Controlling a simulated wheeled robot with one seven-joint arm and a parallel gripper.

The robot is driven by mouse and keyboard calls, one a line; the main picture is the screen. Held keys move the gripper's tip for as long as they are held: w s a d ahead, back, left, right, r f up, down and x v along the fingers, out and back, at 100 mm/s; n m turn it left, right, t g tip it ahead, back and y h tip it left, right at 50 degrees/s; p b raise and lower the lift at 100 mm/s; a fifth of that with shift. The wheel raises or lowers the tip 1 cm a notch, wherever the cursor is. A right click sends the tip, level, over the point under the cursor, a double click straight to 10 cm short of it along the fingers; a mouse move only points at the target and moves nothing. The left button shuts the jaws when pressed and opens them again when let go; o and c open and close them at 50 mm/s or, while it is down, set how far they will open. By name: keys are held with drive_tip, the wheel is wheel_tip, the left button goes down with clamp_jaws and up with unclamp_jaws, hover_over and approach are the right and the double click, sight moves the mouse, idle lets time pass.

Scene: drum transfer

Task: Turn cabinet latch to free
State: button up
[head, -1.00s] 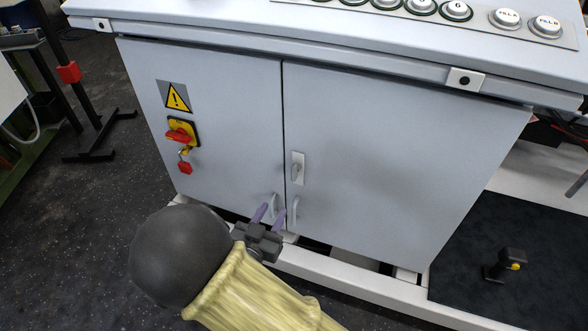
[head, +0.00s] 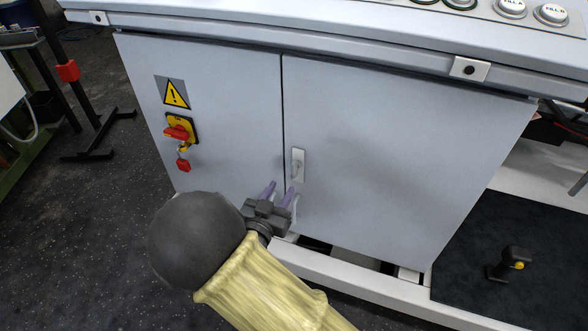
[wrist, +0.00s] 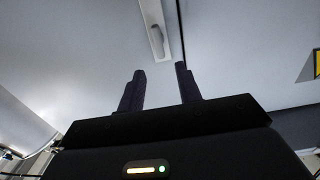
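The cabinet latch (head: 298,166) is a small pale plate with a grey handle, mounted on the right door (head: 390,150) close to the seam between the two doors. It also shows in the wrist view (wrist: 156,32), at the top, above the gap between my fingers. My gripper (head: 279,190) is open, its two purple fingers apart with nothing between them. The fingers look apart from the latch.
The left door (head: 225,110) carries a warning sign (head: 175,93) and a red-and-yellow switch (head: 180,130) with a red padlock (head: 183,165). A console ledge overhangs the doors. A pale base rail (head: 350,268) runs below. A black joystick (head: 508,264) stands at the right.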

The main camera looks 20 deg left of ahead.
sight(293, 168)
drive_tip(key=w+b, duration=0.1)
drive_tip(key=w, duration=0.2)
drive_tip(key=w+b, duration=0.1)
drive_tip(key=w, duration=0.3)
drive_tip(key=w+b, duration=0.1)
drive_tip(key=w, duration=0.2)
drive_tip(key=shift+w+d, duration=0.15)
drive_tip(key=shift+d, duration=0.25)
clamp_jaws()
